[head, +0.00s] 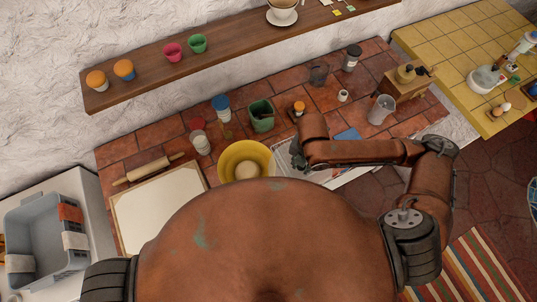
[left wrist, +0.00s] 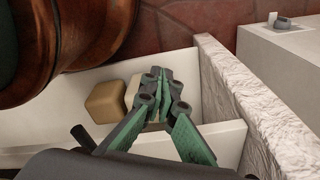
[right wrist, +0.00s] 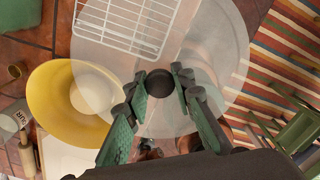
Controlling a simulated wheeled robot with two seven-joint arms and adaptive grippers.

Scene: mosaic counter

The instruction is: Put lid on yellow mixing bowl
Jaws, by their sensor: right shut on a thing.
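The yellow mixing bowl (head: 228,167) stands on the tiled counter with a pale round lump inside. It also shows at the left of the right wrist view (right wrist: 47,100). My right gripper (head: 297,158) is just right of the bowl in the head view. In the right wrist view its fingers (right wrist: 158,88) are shut on the dark knob of a clear round lid (right wrist: 218,60). The lid overlaps the bowl's right side in that view; its height above the bowl is unclear. My left gripper (left wrist: 164,84) shows only in the left wrist view, its fingertips close together with nothing visible between them.
A white wire rack (right wrist: 125,22) lies beside the bowl. A green container (head: 262,117) and cups stand behind it. A rolling pin (head: 148,168) and pale board (head: 155,208) lie left. Tan blocks (left wrist: 108,102) sit in a pale container near my left gripper.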

